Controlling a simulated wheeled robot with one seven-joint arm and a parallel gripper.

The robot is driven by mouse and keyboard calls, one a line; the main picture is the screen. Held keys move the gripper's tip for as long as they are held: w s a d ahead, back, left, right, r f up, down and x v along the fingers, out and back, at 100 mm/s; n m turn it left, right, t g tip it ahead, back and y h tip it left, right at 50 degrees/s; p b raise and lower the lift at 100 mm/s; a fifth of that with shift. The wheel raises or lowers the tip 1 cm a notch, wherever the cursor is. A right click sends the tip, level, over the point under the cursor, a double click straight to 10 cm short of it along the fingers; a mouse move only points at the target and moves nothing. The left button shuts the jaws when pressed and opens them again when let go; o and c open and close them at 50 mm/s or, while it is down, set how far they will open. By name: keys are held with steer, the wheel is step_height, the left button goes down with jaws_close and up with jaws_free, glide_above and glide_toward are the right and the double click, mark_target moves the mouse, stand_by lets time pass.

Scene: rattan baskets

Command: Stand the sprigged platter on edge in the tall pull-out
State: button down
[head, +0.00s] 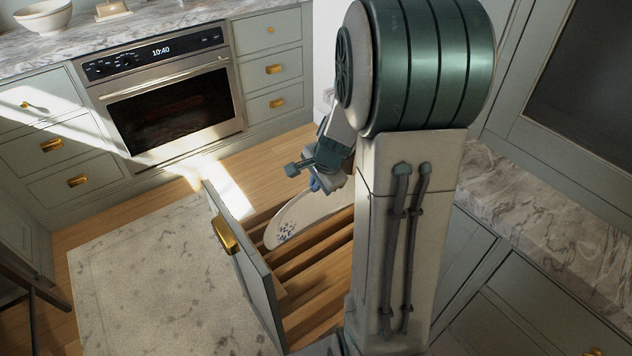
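The sprigged platter (290,216) is pale with small blue sprigs and stands on edge, tilted. My gripper (316,182) is at its upper part, with the fingers on its rim; it looks shut on the platter. The tall pull-out (262,275) is open, with a grey-green front, a brass handle (224,235) and several wooden slats (312,248) inside. The platter's lower edge is among the slats at the far side; I cannot tell whether it rests on the bottom. My arm hides the platter's right part and the pull-out's right end.
An oven (170,108) and drawers with brass pulls line the back wall. A pale rug (165,275) lies on the wood floor left of the pull-out. A marble counter (545,225) is at right. A bowl (43,18) stands on the back counter.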

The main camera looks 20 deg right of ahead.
steer(key=shift+f+b, duration=1.55)
steer(key=shift+f, duration=0.1)
steer(key=c, duration=1.6)
jaws_free()
steer(key=shift+o, duration=0.2)
steer(key=p+v, duration=0.3)
steer(key=v, duration=1.1)
steer(key=shift+a, duration=0.1)
steer(key=s+a+r+n+g+p, duration=0.1)
steer(key=s+a+r+n+p, duration=0.5)
steer(key=s+a+n, duration=0.5)
steer(key=s+r+n, duration=0.1)
steer(key=r+n, duration=0.1)
steer(key=n, duration=0.2)
steer(key=shift+s+n+g+h, duration=0.3)
steer(key=shift+s+h, duration=0.1)
